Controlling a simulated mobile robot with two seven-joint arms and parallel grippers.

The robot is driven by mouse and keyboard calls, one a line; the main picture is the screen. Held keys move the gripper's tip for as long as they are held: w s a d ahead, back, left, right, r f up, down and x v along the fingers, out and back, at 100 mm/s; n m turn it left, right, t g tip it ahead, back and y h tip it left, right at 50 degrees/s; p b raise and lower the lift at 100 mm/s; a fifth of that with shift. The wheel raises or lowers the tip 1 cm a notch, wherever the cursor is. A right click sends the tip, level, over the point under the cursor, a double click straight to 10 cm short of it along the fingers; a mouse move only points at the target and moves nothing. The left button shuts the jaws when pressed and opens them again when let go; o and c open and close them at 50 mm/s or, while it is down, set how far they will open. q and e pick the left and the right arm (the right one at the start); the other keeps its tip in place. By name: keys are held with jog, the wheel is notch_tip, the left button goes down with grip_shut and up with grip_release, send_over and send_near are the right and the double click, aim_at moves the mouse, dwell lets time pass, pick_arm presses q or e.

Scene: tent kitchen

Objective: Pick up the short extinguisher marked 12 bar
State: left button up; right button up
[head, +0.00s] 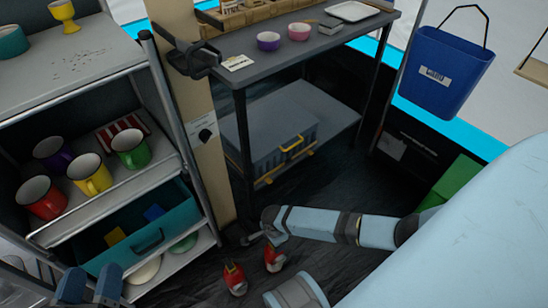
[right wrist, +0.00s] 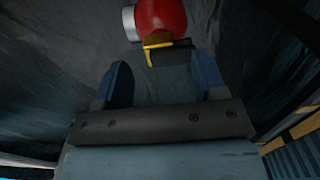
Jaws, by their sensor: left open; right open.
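Two small red extinguishers stand on the dark floor in the head view, a nearer one (head: 235,279) and one slightly farther right (head: 273,258). Their markings are too small to read, so I cannot tell which is marked 12 bar. My right gripper (head: 256,238) is low, beside the farther-right extinguisher. In the right wrist view my right gripper (right wrist: 162,78) is open, with a red extinguisher (right wrist: 160,18) beyond the fingertips, showing a yellow part, a black part and a pale round piece. My left gripper (head: 90,284) is open and empty at the lower left.
A shelf rack (head: 110,187) with mugs and a teal drawer (head: 150,232) stands at left. A dark table (head: 300,42) with a grey case (head: 265,130) on its lower shelf is behind. A blue bin (head: 445,70) hangs at right; a green box (head: 455,180) sits below it.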

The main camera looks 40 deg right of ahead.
aim_at(274, 257)
notch_tip(274, 257, down, 3)
jog(key=shift+f+b, duration=0.1)
jog(key=shift+b, duration=0.95)
jog(key=shift+f+b, duration=0.35)
jog(key=shift+f, duration=0.35)
pick_arm(q)
jog(key=f, duration=0.1)
jog(key=f+m, duration=0.1)
jog(key=f, duration=0.1)
jog(key=shift+w+a+g, duration=0.15)
jog(key=shift+w+g, duration=0.15)
jog(key=shift+w, duration=0.1)
jog(key=shift+r, duration=0.1)
pick_arm(e)
jog(key=shift+w+r, duration=0.1)
grip_shut()
